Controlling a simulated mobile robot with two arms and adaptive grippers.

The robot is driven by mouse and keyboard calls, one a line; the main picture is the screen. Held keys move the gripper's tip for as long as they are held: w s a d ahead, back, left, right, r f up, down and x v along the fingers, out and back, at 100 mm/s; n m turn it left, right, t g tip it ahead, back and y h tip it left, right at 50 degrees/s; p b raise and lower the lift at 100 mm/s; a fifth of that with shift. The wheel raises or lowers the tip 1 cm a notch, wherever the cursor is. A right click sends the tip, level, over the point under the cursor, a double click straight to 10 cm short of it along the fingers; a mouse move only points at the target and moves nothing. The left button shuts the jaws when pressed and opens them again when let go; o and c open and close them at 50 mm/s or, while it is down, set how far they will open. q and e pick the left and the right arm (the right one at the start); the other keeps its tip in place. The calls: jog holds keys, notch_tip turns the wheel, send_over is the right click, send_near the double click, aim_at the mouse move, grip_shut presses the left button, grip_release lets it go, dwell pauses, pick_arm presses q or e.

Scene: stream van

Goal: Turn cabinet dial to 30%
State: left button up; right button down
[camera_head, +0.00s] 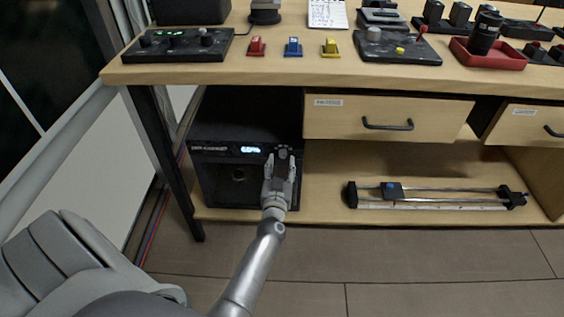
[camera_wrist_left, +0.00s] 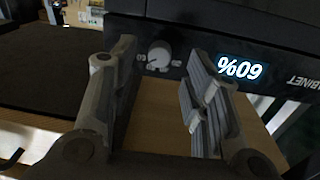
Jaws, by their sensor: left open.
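The black cabinet (camera_head: 245,120) stands on the low shelf under the table, at the left. Its lit display (camera_head: 250,149) also shows upside down in the left wrist view (camera_wrist_left: 240,68) and reads 60%. The round grey dial (camera_wrist_left: 159,55) is on the cabinet's front panel beside the display. My left gripper (camera_head: 281,163) is in front of the cabinet's upper right corner, open and empty. In the left wrist view its two fingers stand to either side of the dial, with a gap on each side. My right gripper is not in view.
A wooden drawer (camera_head: 385,117) with a black handle is right of the cabinet. A rail device (camera_head: 430,196) lies on the low shelf. The tabletop (camera_head: 290,72) above holds control boxes and coloured switches. A black table leg (camera_head: 165,160) stands left of the cabinet.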

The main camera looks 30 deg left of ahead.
aim_at(283, 156)
pick_arm(q)
jog(key=shift+b+x, duration=0.6)
jog(key=shift+x, duration=0.95)
grip_shut()
